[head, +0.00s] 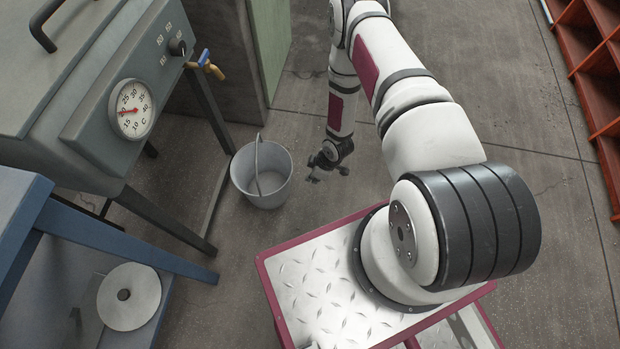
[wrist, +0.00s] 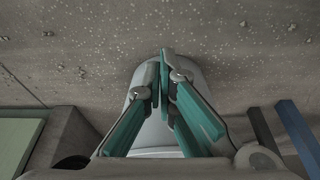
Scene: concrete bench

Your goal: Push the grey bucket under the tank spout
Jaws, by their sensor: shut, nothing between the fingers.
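The grey bucket (head: 268,187) stands upright on the floor with its wire handle raised, just right of the tank's legs. The tank (head: 75,120), with a round dial gauge, stands at the left of the head view. Its brass spout (head: 209,66) with a blue lever sticks out at the tank's right end, above the floor and farther back than the bucket. My gripper (head: 316,168) is shut and empty, low, just right of the bucket; contact cannot be told. In the wrist view the teal fingers (wrist: 165,62) cover part of the bucket (wrist: 190,72).
The tank's legs (head: 210,108) and a low rail (head: 216,200) border the bucket's left side. A concrete block with a green panel (head: 268,40) stands behind. A blue frame (head: 110,235) is at the lower left, and red shelving (head: 600,90) at the far right. Floor right of my gripper is clear.

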